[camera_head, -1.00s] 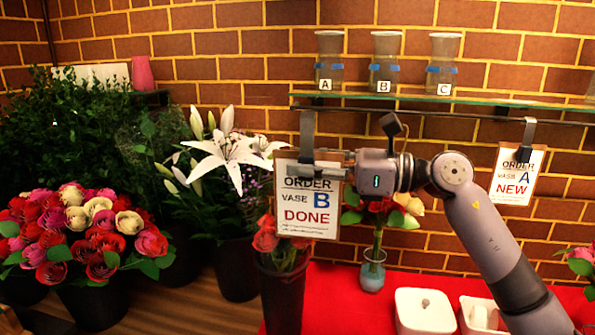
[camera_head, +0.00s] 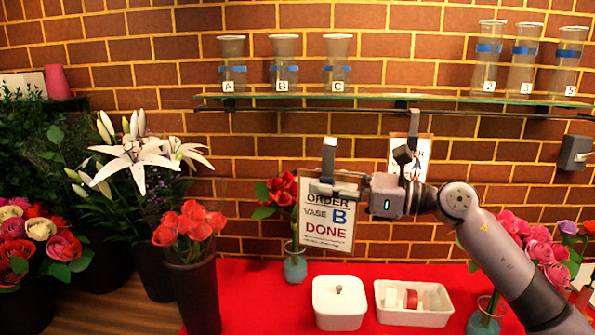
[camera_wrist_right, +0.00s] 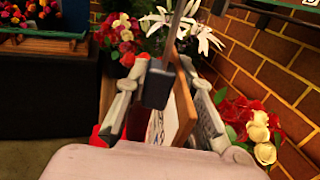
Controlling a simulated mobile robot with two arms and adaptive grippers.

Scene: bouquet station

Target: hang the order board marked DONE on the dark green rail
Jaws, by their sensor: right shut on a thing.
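The order board marked DONE (camera_head: 325,230) is white with a brown edge and reads "ORDER VASE B DONE". My right gripper (camera_head: 335,188) is shut on it at its upper part, below its dark hook (camera_head: 329,158). In the right wrist view my gripper (camera_wrist_right: 168,85) has its fingers either side of the board (camera_wrist_right: 184,98), seen edge-on, with the hook between them. The dark rail (camera_head: 250,109) runs under the glass shelf. The hook's top shows below the rail, apart from it in the picture. My left gripper is out of view.
Another board (camera_head: 424,150) hangs on the rail to the right, partly hidden by my gripper. Glass vases (camera_head: 284,62) stand on the shelf (camera_head: 380,97) above. Below are a red-clothed table, a white canister (camera_head: 340,305), a white tray (camera_head: 415,316) and flowers.

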